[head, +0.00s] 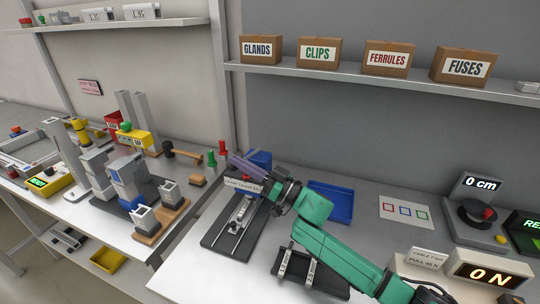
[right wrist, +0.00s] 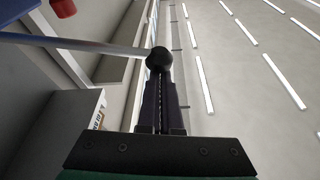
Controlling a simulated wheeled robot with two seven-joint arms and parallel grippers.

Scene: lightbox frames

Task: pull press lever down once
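The press is partly hidden behind my right gripper in the head view; its blue body (head: 260,158) stands at the back of a dark base plate (head: 219,238). In the right wrist view a silver lever rod (right wrist: 95,47) comes in from the left and ends in a black ball knob (right wrist: 158,60). My right gripper (head: 232,157) reaches leftward across the press. Its dark fingers (right wrist: 159,84) lie close together with a narrow seam, their tips at the knob. I cannot tell whether they grip it. My left gripper is not in view.
A blue tray (head: 331,203) lies right of the press. A dark fixture (head: 291,268) sits under my right forearm. A dial unit (head: 478,215) and an "ON" display (head: 490,274) stand at the right. A shelf (head: 390,78) with labelled boxes runs above. The left bench holds several devices.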

